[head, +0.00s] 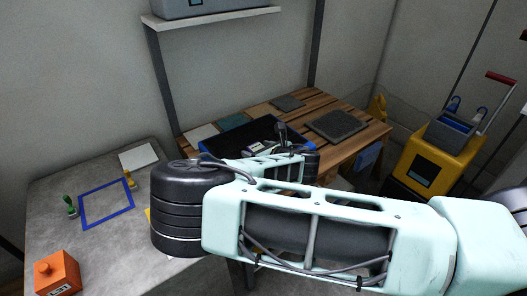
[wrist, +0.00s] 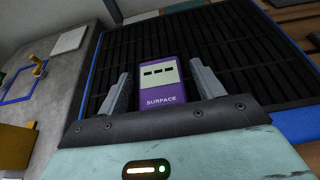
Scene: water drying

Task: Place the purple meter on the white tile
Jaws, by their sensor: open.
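The purple meter (wrist: 160,82), with a pale face and the word SURFACE, stands between the two fingers of my gripper (wrist: 164,86) in the wrist view. The fingers are open, with a gap on each side of it. The meter is over the black ribbed mat of a blue-edged tray (wrist: 285,122). In the head view my arm hides most of the gripper, and a small part of the meter (head: 256,147) shows. A white tile (head: 201,133) lies at the left end of the wooden bench, left of the tray. It also shows in the wrist view (wrist: 140,17).
Tan and dark sample tiles lie along the bench's back, and a dark grey slab (head: 336,126) lies at right. The grey table (head: 105,252) holds a white sheet (head: 138,156), a blue frame (head: 106,224) and an orange block (head: 57,273). A yellow mop bucket (head: 424,170) stands right.

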